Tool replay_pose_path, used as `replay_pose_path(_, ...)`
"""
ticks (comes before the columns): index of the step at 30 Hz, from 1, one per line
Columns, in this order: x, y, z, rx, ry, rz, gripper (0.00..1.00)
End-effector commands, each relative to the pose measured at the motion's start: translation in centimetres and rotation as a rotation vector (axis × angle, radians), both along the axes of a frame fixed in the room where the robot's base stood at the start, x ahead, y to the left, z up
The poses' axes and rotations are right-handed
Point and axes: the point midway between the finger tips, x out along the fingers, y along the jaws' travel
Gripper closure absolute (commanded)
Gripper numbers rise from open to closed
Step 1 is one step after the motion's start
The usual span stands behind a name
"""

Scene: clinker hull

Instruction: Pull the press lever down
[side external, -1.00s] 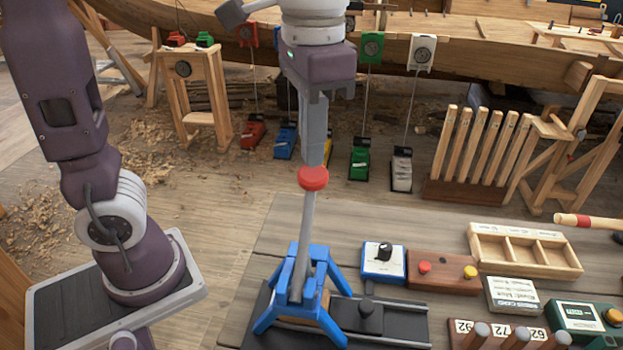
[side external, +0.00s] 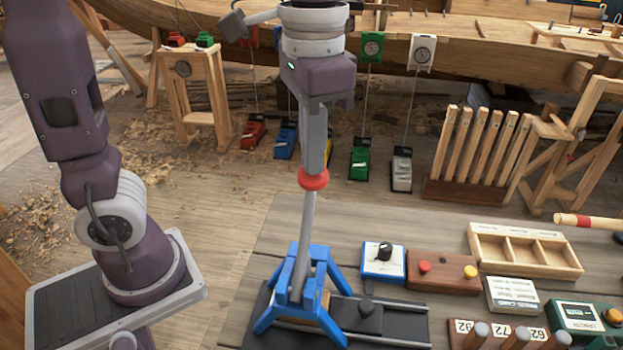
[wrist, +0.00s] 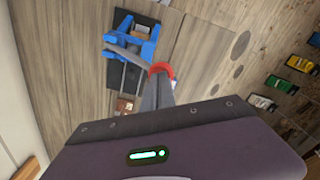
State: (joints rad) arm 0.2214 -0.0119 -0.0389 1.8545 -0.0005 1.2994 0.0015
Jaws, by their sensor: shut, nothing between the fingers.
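The press is a blue frame (side external: 287,290) on a dark base, with a grey lever (side external: 304,235) rising steeply from it, nearly upright. A round red knob (side external: 313,180) tops the lever. My gripper (side external: 314,166) points down with its fingers closed together, its tips at the top of the knob, with nothing held between them. In the wrist view the red knob (wrist: 161,68) shows at the tips of my gripper (wrist: 157,80), partly hidden by them. The blue press (wrist: 133,36) lies beyond it. Whether the tips press firmly on the knob I cannot tell.
A white-and-blue dial box (side external: 383,262) and a brown two-button box (side external: 442,272) stand right of the press. A wooden tray (side external: 525,250), numbered pegs and a green meter lie farther right. The table left of the press is mostly bare.

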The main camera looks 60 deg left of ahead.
Motion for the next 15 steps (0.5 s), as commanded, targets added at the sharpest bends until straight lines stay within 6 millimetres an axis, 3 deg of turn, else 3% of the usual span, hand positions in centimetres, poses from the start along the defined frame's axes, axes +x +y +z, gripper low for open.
replay_pose_path(15, 0.3, 0.3, -1.2, 0.000, 0.001, 0.001, 1.00)
